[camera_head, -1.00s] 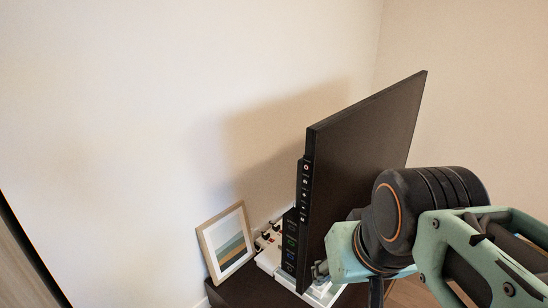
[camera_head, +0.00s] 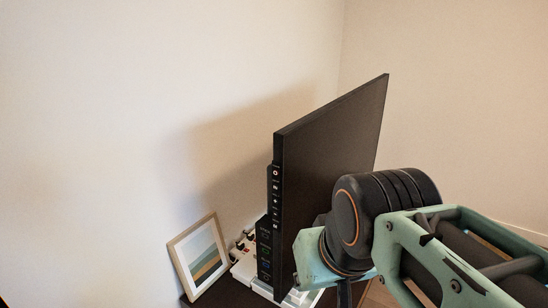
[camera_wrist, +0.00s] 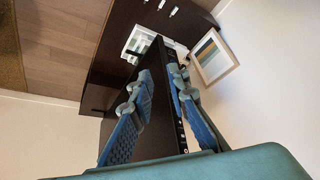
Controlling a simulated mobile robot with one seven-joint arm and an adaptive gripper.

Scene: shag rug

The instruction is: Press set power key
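The set is a thin black flat screen (camera_head: 335,145), upright and seen at a steep angle in the head view. In the head view the fingers are mostly hidden.
The set stands on a dark cabinet (camera_wrist: 103,60). A framed picture (camera_head: 199,255) leans at the wall left of the set, beside a white power strip with plugs (camera_head: 242,250). The wall is close behind. Open air lies left of the key edge.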

